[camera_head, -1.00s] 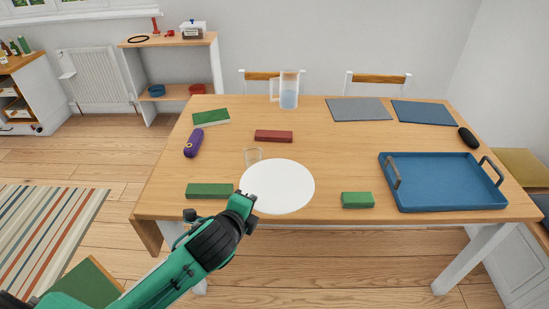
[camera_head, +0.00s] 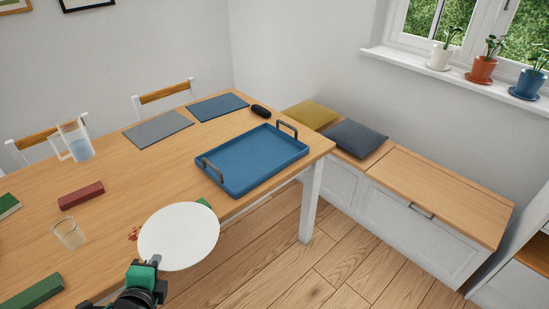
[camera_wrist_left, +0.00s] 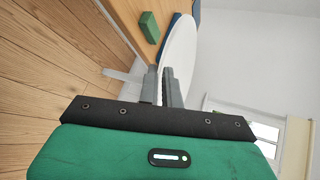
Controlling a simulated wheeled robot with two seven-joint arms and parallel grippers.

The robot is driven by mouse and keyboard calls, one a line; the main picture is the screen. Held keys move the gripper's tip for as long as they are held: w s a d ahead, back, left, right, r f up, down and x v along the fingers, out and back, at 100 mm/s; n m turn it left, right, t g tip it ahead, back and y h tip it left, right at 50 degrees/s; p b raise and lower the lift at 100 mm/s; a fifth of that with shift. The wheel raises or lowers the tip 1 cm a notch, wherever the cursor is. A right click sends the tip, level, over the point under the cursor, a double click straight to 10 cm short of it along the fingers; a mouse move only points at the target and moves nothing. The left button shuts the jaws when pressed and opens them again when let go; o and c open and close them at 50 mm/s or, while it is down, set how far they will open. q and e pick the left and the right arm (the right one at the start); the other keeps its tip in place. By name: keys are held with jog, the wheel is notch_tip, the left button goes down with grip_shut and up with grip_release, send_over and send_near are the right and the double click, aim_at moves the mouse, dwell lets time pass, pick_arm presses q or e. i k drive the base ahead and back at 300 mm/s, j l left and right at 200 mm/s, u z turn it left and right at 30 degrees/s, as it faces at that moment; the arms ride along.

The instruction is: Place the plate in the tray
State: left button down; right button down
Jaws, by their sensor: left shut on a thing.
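The white round plate (camera_head: 179,236) is held by its near rim in my left gripper (camera_head: 143,264), in front of the table's front edge in the head view. In the left wrist view the plate (camera_wrist_left: 181,45) sits between the two fingers of the left gripper (camera_wrist_left: 163,84), which is shut on it. The blue tray (camera_head: 252,160) with two dark handles lies on the table, up and right of the plate. The tray looks empty. My right gripper is not in view.
A green block (camera_wrist_left: 150,27) lies on the table, mostly hidden behind the plate in the head view. A glass (camera_head: 69,234), red block (camera_head: 81,195), pitcher (camera_head: 76,141) and placemats stand left and behind. A bench (camera_head: 440,195) stands right of the table.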

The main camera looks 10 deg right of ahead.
aim_at(268, 149)
jog(key=i+z, duration=0.2)
jog(key=z, duration=0.15)
jog(key=i+z, duration=0.25)
jog(key=z, duration=0.15)
jog(key=i+z, duration=0.35)
jog(key=i+j, duration=0.15)
